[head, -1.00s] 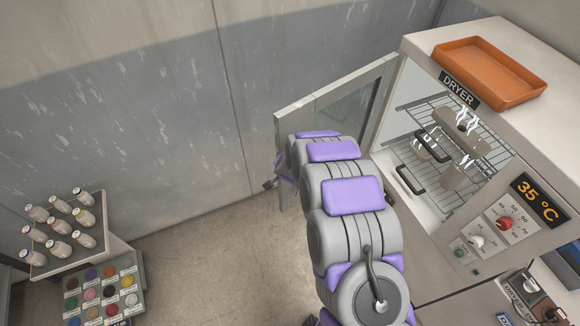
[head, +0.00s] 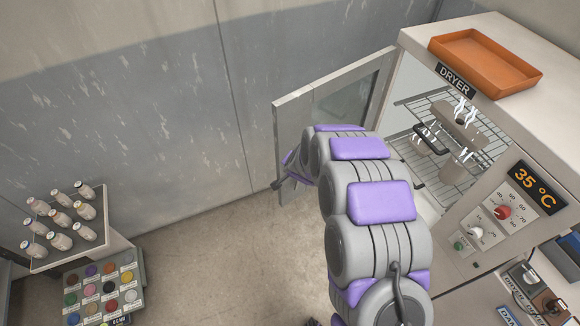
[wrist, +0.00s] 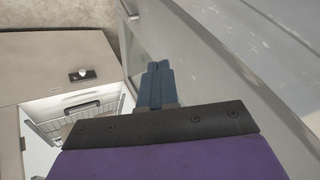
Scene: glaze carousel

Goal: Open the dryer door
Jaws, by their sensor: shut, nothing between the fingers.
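The dryer (head: 475,85) stands at the right with its front open. Its grey-framed door (head: 292,118) with a glass pane (head: 345,98) is swung well out to the left of the opening. My arm crosses in front of the door's lower part, and its end is at the door's free edge. My gripper shows in the wrist view (wrist: 155,82), its blue fingers shut together and empty, beside the door's pale frame (wrist: 205,60). I cannot tell whether they touch the door. In the head view the fingers are mostly hidden by my arm.
Inside the dryer, pottery (head: 460,125) sits on a wire rack (head: 440,185). An orange tray (head: 485,62) lies on top. Sample bottles (head: 62,218) and glaze pots (head: 100,290) stand at lower left. The floor (head: 220,250) between is clear.

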